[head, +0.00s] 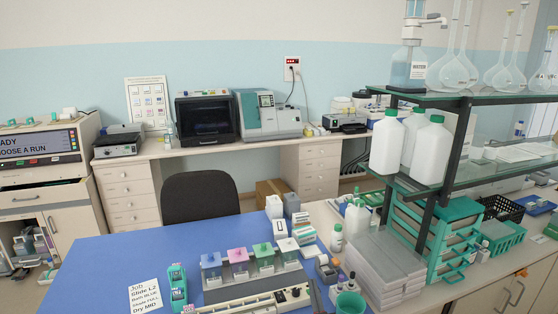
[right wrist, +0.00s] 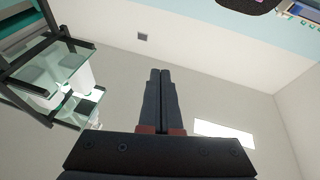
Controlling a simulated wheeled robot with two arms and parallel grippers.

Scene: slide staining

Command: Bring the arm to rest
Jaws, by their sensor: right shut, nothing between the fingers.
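My right gripper (right wrist: 160,74) is in the middle of the right wrist view. Its two dark fingers lie together, shut and empty, pointing away from the camera. No object touches the fingers, and walls and open space lie behind them. In the head view a narrow dark shape at the bottom edge, right of the staining station, may be part of my right gripper; it is too small to tell. My left gripper does not show in either view.
A blue mat (head: 108,262) bears a staining station with coloured-lid jars (head: 237,255), a slide rack (head: 177,285) and a written note (head: 150,298). A glass shelf unit (head: 437,183) with white bottles (head: 388,142) stands right. A green cup (head: 350,304) is near the front.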

